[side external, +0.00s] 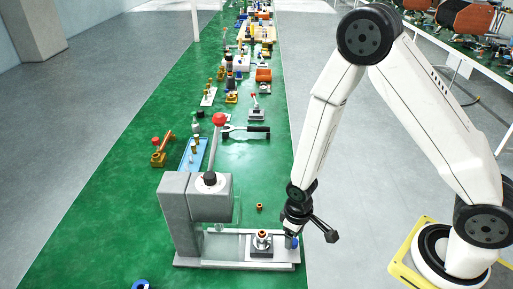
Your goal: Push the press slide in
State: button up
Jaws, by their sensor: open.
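The grey press (182,212) stands on the green bench, with a lever ending in a red knob (219,119) tilted up. Its base extends to the right and carries the press slide (262,250), a dark block with a small copper-coloured part (262,235) on top. The slide sits out to the right of the press head, not under it. My gripper (290,232) points down at the right end of the base, right beside a blue knob (292,243). Its jaws are open, but the fingers are small and partly hidden, and contact with the knob cannot be told.
A small brass part (259,206) lies behind the slide. A black-handled tool (245,130), a blue tray (191,155) and an orange fixture (161,151) are farther back. A blue ring (141,284) lies at the front left. The bench's right edge is close to my gripper.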

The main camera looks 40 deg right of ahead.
jog(key=shift+f, duration=1.15)
grip_shut()
dwell(0.8)
